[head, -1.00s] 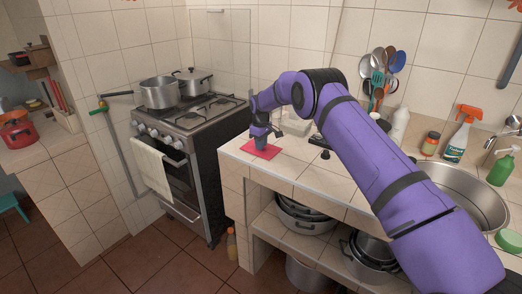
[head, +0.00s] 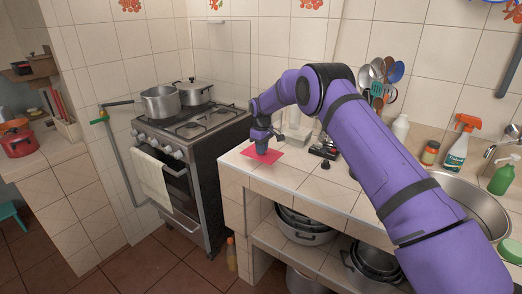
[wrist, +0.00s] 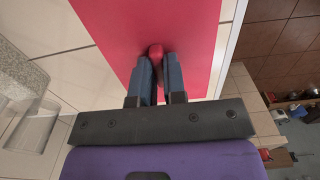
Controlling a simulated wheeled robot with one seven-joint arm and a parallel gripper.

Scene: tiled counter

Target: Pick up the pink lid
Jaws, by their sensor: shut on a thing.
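The pink lid (head: 270,158) is a flat square sheet with a small knob. It is at the left end of the tiled counter, near its front edge. I cannot tell whether it rests on the counter or is slightly above it. The lid fills the upper middle of the wrist view (wrist: 200,25). My gripper (head: 261,150) points down over the middle of the lid. In the wrist view my gripper (wrist: 157,62) is shut on the lid's reddish knob (wrist: 156,49), with a finger on each side.
A stove (head: 185,150) with pots stands left of the counter (head: 300,187). A dark item (head: 324,148) and a small black knob (head: 325,165) lie right of the lid. A utensil holder, a spray bottle (head: 459,146) and the sink (head: 468,200) are farther right.

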